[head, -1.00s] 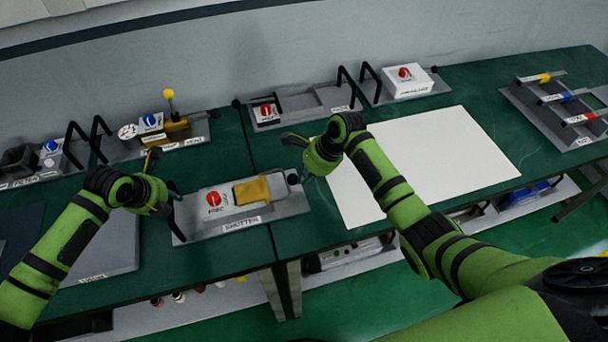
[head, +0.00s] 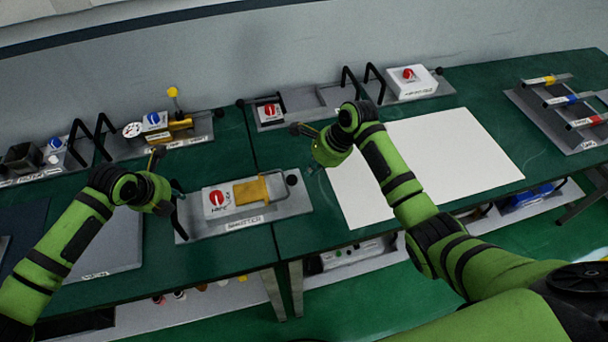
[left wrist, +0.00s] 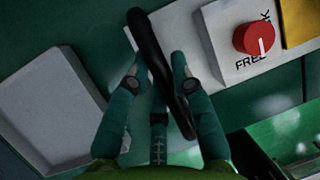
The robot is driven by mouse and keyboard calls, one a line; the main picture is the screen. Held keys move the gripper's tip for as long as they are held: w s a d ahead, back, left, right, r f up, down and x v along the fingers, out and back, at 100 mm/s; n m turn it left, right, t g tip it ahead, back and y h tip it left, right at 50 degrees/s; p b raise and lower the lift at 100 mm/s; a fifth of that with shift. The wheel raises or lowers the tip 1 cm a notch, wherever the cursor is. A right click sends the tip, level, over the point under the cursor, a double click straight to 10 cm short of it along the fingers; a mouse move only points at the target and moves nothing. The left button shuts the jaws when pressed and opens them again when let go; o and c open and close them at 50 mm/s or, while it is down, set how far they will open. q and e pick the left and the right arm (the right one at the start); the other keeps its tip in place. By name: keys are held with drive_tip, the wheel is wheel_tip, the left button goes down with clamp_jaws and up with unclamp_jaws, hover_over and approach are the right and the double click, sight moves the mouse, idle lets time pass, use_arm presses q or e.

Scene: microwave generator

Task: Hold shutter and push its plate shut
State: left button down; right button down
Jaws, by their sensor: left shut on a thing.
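The shutter (head: 295,205) is a grey base plate on the near part of the table, with a white block with a red knob (head: 217,197) and a yellow plate (head: 250,189). A black knob (head: 292,180) stands at its right end. My left gripper (head: 174,193) is at the shutter's left end. In the left wrist view, its fingers (left wrist: 155,85) are closed around the black handle (left wrist: 160,75), beside the red knob (left wrist: 253,39). My right gripper (head: 311,165) is above and right of the black knob, apart from it; its fingertips are too small to read.
A white sheet (head: 430,165) lies right of the shutter. Other labelled fixtures with black handles (head: 370,85) line the back. A grey panel (head: 110,245) lies to the left. A rack of coloured bars (head: 560,110) stands at the right.

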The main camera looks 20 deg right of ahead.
use_arm(q)
drive_tip(key=shift+s+a+f, duration=0.15)
drive_tip(key=shift+s+f, duration=0.1)
drive_tip(key=shift+f, duration=0.1)
use_arm(e)
drive_tip(key=shift+d+r, duration=0.15)
drive_tip(key=shift+d, duration=0.05)
drive_tip(key=v, duration=0.8)
drive_tip(key=shift+s, duration=0.15)
use_arm(q)
drive_tip(key=c, duration=1)
unclamp_jaws()
drive_tip(key=shift+w, duration=0.1)
drive_tip(key=shift+w+r, duration=0.1)
drive_tip(key=shift+w, duration=0.15)
use_arm(e)
drive_tip(key=shift+w+a, duration=0.1)
drive_tip(key=shift+w, duration=0.15)
use_arm(q)
drive_tip(key=shift+s+r, duration=0.15)
drive_tip(key=shift+r, duration=0.35)
drive_tip(key=v, duration=1.1)
drive_tip(key=shift+a, duration=0.15)
use_arm(e)
drive_tip(key=shift+s, duration=0.1)
use_arm(q)
drive_tip(key=shift+f, duration=0.2)
